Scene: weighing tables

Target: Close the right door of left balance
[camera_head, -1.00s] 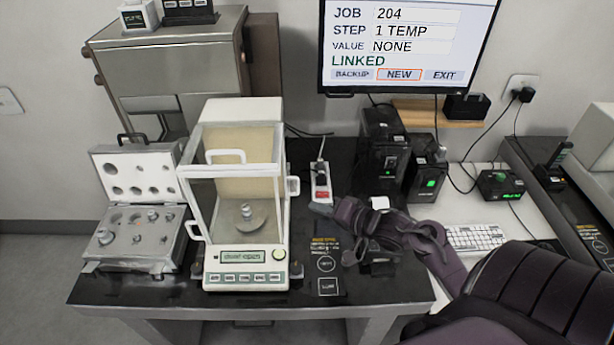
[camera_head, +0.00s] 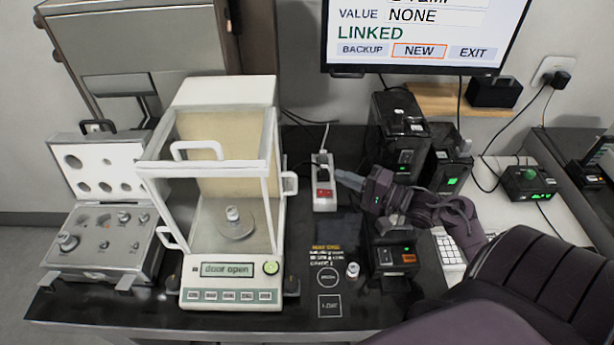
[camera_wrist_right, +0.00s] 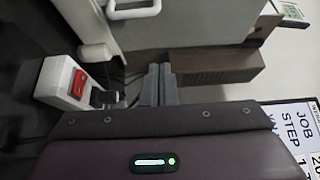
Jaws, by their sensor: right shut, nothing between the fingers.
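The left balance (camera_head: 225,90) is a white draft-shield balance on the black table, its display (camera_head: 228,270) reading "door open". A small metal weight (camera_head: 232,214) stands on its pan. The right door's white handle (camera_head: 290,184) sticks out from the balance's right side; how far the door stands open is hard to tell. My right gripper (camera_head: 345,178) is shut and empty, right of that handle and apart from it, by the power strip. In the right wrist view its fingers (camera_wrist_right: 158,85) are together, with a white handle (camera_wrist_right: 133,8) beyond them. My left gripper is out of view.
The power strip (camera_head: 324,195) with a red switch lies between balance and gripper; it also shows in the wrist view (camera_wrist_right: 62,85). A small weight (camera_head: 353,270) stands on the table. Black boxes (camera_head: 398,130) stand behind my right arm. An open weight case (camera_head: 100,235) is left of the balance.

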